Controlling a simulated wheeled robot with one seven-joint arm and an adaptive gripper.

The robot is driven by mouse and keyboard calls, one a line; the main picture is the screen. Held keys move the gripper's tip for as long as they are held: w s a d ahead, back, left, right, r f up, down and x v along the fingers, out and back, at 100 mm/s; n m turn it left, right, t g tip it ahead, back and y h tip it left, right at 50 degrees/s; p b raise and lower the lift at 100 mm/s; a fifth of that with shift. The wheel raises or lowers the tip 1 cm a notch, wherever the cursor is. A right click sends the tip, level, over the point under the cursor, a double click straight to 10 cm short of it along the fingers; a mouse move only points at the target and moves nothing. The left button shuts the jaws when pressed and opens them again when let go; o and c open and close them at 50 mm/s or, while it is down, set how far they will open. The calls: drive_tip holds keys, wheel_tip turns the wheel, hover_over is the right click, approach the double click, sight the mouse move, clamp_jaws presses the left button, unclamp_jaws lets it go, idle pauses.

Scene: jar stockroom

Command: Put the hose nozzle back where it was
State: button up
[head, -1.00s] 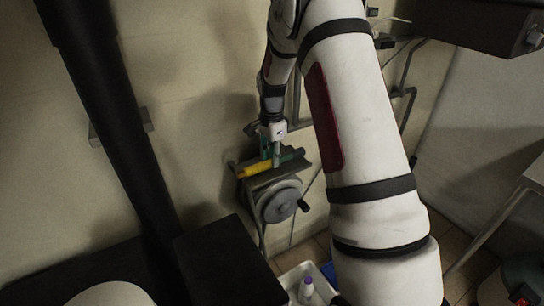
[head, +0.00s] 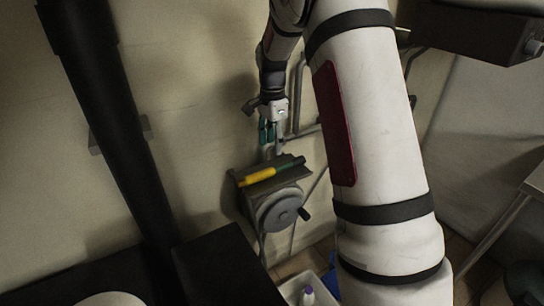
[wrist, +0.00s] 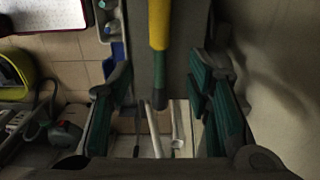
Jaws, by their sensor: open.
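The hose nozzle (head: 259,175), yellow with a dark green end, lies on the flat top (head: 300,174) of a grey wall-mounted unit with a round handwheel (head: 281,209). My gripper (head: 268,134) is above the nozzle, apart from it, open and empty. In the wrist view the nozzle (wrist: 158,28) runs down from the top edge between the green-padded fingers of my gripper (wrist: 165,98). Its far yellow end is cut off there. Whether the nozzle sits in a holder or just rests on the top, I cannot tell.
Pipes (head: 299,90) run along the wall beside the unit. A white tray (head: 290,290) with a purple-capped bottle (head: 307,295) is below. A dark box (head: 478,30) is at upper right. In the wrist view a yellow-green bin (wrist: 18,75) stands on the tiled floor.

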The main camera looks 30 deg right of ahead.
drive_tip(key=s+a+r+n+t, duration=0.1)
drive_tip(key=s+a+r+n, duration=0.35)
drive_tip(key=s+r, duration=0.35)
drive_tip(key=s+a+r+n+t, duration=0.1)
drive_tip(key=s+a+r+n, duration=0.3)
drive_tip(key=s+a+r, duration=0.3)
drive_tip(key=s+a+f+n+t, duration=0.1)
drive_tip(key=s+n, duration=0.3)
drive_tip(key=s, duration=0.5)
drive_tip(key=s+a+n, duration=0.3)
drive_tip(key=s+n, duration=0.2)
drive_tip(key=s, duration=0.4)
drive_tip(key=shift+s+a+f+t, duration=0.15)
drive_tip(key=shift+a+f+t, duration=0.1)
drive_tip(key=shift+f+t, duration=0.15)
drive_tip(key=shift+n, duration=0.25)
drive_tip(key=shift+r+p, duration=0.55)
drive_tip(key=shift+r, duration=0.25)
